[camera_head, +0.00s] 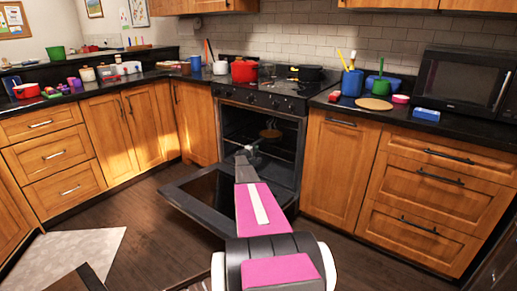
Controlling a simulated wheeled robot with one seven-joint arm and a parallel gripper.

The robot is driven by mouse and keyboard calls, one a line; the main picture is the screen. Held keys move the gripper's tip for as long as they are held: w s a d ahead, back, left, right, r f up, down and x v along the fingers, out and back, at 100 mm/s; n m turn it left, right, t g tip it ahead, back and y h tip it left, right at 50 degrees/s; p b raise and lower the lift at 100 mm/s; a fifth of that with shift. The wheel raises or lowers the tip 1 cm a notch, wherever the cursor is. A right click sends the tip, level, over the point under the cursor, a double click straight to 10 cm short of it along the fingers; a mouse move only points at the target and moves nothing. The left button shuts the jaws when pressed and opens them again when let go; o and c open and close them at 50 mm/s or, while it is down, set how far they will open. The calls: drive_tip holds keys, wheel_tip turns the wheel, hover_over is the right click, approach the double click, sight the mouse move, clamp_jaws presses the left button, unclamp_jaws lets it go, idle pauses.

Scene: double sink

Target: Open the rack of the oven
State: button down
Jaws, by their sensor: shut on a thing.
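The oven (305,130) stands in the counter run with its door (197,193) folded down, partly hidden behind my arm. The rack (280,151) is a dark wire shelf in the dim cavity. A brown round dish (270,133) shows inside the cavity at about rack level. My gripper (248,149) is at the oven mouth, at the front edge of the rack, shut on the rack. The gripper is small and dark here, so the exact grip on the wires is hard to make out.
A red pot (244,71) and a black pan (308,73) are on the cooktop above. Wooden cabinets (340,165) flank the oven closely. The lowered door sticks out over the floor. Open floor (140,215) lies to the left, with a pale mat (75,255).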

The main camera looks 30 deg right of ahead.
drive_tip(key=v, duration=2)
drive_tip(key=shift+a, duration=0.2)
drive_tip(key=shift+f, duration=0.1)
drive_tip(key=c, duration=1.2)
unclamp_jaws()
drive_tip(key=shift+o, duration=0.2)
drive_tip(key=shift+s, duration=0.1)
drive_tip(key=v, duration=1)
drive_tip(key=shift+s+a, duration=0.15)
drive_tip(key=shift+a, duration=0.15)
